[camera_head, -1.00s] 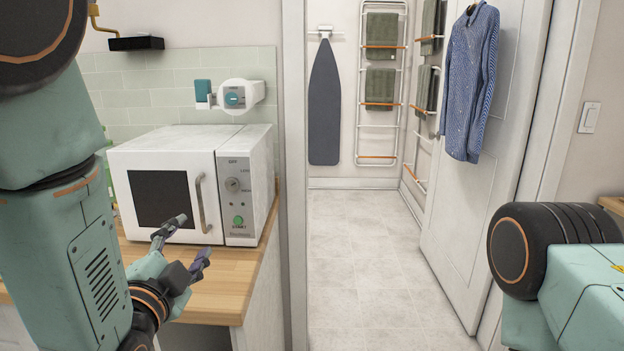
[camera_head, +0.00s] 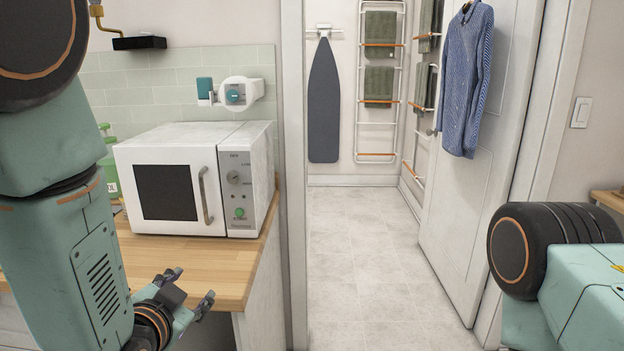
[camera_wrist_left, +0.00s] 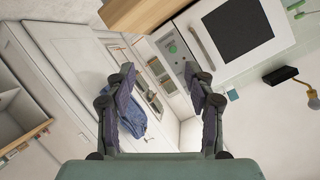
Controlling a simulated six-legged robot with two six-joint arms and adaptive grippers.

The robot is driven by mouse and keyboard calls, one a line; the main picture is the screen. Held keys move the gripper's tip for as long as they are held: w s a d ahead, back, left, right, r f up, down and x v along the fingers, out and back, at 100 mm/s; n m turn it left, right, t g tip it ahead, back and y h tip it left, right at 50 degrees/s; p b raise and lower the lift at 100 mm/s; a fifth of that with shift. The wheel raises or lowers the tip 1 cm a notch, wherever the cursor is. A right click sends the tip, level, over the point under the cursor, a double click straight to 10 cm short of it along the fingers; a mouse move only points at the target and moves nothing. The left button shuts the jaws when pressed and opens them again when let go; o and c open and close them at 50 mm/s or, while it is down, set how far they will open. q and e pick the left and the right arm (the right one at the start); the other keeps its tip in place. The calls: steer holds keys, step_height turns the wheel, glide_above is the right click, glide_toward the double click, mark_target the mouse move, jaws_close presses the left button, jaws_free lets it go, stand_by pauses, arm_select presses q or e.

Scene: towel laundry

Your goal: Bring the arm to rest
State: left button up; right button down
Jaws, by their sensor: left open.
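My left gripper (camera_head: 190,290) is open and empty. In the head view it is low at the left, in front of the wooden counter's front edge and below the white microwave (camera_head: 160,195). In the left wrist view both fingers (camera_wrist_left: 163,85) stand apart with nothing between them. My left arm comes down along the left side of the head view. A part of my right arm shows at the right edge, but its gripper is out of view.
The microwave stands shut on the wooden counter (camera_head: 205,262), with green bottles (camera_head: 108,165) beside it. A doorway with a clear tiled floor (camera_head: 350,260) is in the middle. A blue shirt (camera_head: 468,80) hangs on the white door (camera_head: 475,200).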

arm_select(q)
steer(key=s+a+f+n+g+b, duration=0.1)
steer(key=s+f+n+g, duration=0.25)
steer(key=s+f, duration=0.6)
steer(key=s+a+f+n+g+b, duration=0.15)
steer(key=s+f+g, duration=0.4)
steer(key=f, duration=0.65)
steer(key=s+f+n+g, duration=0.1)
steer(key=s+f+g, duration=0.1)
steer(key=s+f, duration=0.3)
steer(key=s+f+n+g, duration=0.1)
steer(key=s+f+g, duration=0.2)
steer(key=s, duration=1)
step_height(320, 180, down, 3)
steer(key=shift+s+f+b, duration=0.1)
steer(key=shift+s+b, duration=0.2)
steer(key=shift+s, duration=0.1)
